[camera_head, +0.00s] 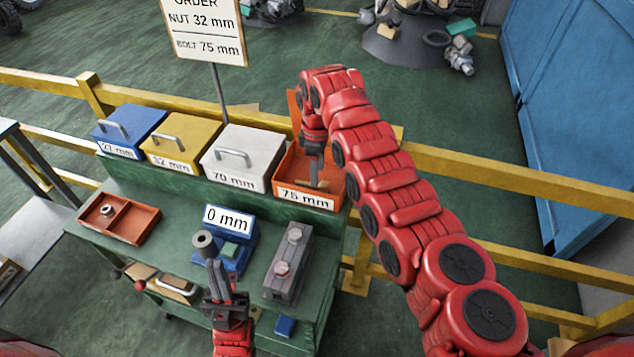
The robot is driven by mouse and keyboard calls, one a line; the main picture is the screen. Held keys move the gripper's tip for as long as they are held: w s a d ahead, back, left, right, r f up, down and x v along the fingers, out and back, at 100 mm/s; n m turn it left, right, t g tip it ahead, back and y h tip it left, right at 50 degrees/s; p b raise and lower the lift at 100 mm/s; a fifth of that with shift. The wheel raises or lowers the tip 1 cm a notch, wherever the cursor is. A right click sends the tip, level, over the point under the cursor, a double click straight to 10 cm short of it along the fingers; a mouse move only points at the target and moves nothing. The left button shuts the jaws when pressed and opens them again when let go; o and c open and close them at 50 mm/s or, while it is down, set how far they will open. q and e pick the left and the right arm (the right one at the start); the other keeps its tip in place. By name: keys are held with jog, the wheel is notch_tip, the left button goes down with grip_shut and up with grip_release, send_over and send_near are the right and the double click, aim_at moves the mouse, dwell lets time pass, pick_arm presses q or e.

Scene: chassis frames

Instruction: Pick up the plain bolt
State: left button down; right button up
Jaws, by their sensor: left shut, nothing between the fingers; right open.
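The orange bin (308,197) labelled 75 mm stands open at the right end of the bin row, its lid raised behind. My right gripper (315,181) reaches down into it and is open. Brownish small parts (319,186) show at the fingertips. They are too small to tell whether one is the plain bolt, or whether the fingers touch them. My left gripper (220,275) is shut and empty at the front of the green bench, just in front of the blue gauge (235,258) that reads 0 mm.
Closed blue (130,130), yellow (183,145) and white (243,158) bins stand left of the orange one. A red two-part tray (140,222) holds a nut (107,210). A grey block (288,265) stands right of the gauge. A sign (205,30) reads nut 32 mm, bolt 75 mm.

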aim_at(324, 186)
jog(key=shift+f, duration=0.2)
notch_tip(324, 186, down, 4)
jog(key=shift+w+f+p, duration=0.1)
jog(key=shift+w+p, duration=0.05)
jog(key=shift+p, duration=0.8)
jog(key=shift+w+f, duration=0.1)
jog(key=shift+f, duration=0.3)
grip_shut()
